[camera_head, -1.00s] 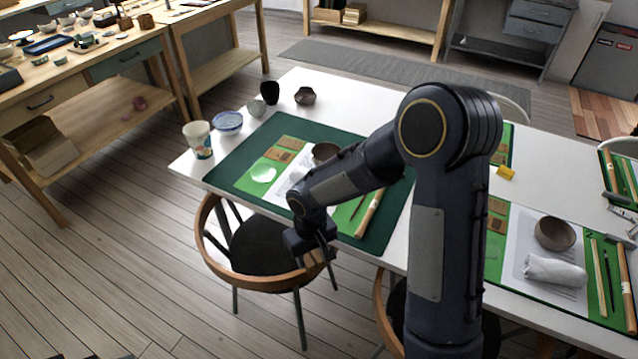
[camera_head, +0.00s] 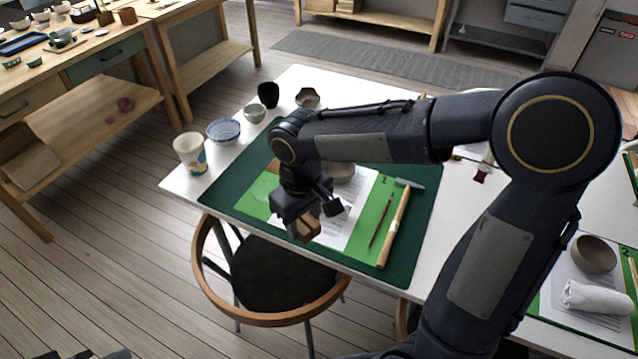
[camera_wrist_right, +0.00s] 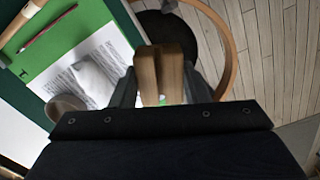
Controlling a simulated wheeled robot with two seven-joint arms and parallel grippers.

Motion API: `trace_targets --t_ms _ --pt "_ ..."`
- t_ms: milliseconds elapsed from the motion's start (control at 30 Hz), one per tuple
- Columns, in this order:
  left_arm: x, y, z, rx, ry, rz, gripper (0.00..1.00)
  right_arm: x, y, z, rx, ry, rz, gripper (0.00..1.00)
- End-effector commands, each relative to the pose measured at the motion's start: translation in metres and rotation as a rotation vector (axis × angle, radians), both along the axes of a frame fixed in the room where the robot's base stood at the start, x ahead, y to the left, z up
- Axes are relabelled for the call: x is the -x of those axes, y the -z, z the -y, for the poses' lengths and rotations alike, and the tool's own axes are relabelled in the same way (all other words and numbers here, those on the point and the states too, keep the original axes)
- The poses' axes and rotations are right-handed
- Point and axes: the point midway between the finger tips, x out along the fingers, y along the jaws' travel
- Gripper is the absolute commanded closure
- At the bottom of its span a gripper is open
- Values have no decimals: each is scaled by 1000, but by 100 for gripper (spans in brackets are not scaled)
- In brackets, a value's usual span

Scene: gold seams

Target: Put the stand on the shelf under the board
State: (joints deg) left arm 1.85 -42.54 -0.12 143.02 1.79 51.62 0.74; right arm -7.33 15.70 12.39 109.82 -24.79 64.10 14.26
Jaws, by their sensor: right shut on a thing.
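The stand is a small light-brown wooden piece (camera_head: 303,229). My right gripper (camera_head: 312,212) is shut on it and holds it over the front edge of the green mat (camera_head: 226,200), above the chair. In the right wrist view the stand (camera_wrist_right: 160,72) shows as two wooden sides close together between my fingers (camera_wrist_right: 160,92). I cannot make out which thing is the board; low wooden shelves (camera_head: 85,128) show under the workbench at the left.
The wooden floor (camera_head: 100,235) at the left is clear.

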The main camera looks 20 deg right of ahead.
Motion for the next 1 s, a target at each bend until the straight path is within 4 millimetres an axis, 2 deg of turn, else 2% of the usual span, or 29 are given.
trace_targets --t_ms 167,500,600,700,1000 --pt "0 -1 0 0 0 0 64 -1 6 15 1 6 -2 81" --pt "0 -7 0 0 0 0 64 -7 43 96 0 9 -4 81" --pt "0 -5 0 0 0 0 64 -8 65 110 0 5 -6 81" --pt "0 -5 0 0 0 0 64 -10 79 122 -1 4 -3 81" --pt "0 -4 0 0 0 0 64 -11 103 142 0 3 -3 81"
